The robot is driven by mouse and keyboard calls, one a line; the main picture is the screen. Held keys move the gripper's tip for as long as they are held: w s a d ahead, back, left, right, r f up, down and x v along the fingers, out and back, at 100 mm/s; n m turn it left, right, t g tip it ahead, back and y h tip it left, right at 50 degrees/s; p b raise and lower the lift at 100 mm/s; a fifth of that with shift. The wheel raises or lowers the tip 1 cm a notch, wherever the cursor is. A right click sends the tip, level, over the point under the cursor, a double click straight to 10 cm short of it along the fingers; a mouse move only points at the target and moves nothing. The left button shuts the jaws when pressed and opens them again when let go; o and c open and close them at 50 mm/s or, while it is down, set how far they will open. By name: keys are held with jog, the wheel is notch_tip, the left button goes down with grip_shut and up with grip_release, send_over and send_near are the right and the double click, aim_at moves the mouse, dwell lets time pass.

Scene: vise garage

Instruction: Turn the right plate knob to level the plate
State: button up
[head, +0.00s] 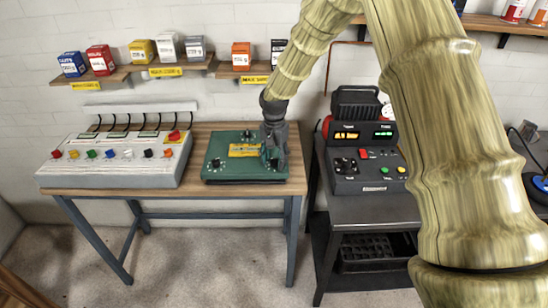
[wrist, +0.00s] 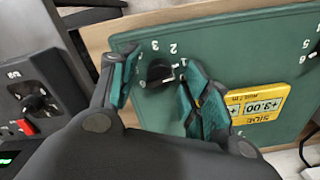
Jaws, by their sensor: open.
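The green plate (head: 222,148) lies on the wooden workbench, with a yellow label (head: 244,150) in its middle. It also shows in the wrist view (wrist: 230,52), where the label (wrist: 257,103) reads +3.00. In the wrist view a black knob (wrist: 160,74) with a pale mark stands among white numbers on the plate. My gripper (wrist: 157,70) is open, one finger on each side of this knob; I cannot tell whether either finger touches it. In the head view my gripper (head: 275,158) is over the plate's right side and partly hides it. Another dark knob (head: 216,163) is at the plate's front left.
A grey switch panel (head: 115,160) with coloured knobs stands left on the workbench (head: 195,190). A dark control unit (head: 365,165) with lit displays is on the table to the right; its panel shows in the wrist view (wrist: 30,95). Small boxes stand on wall shelves (head: 135,71).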

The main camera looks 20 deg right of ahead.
grip_shut()
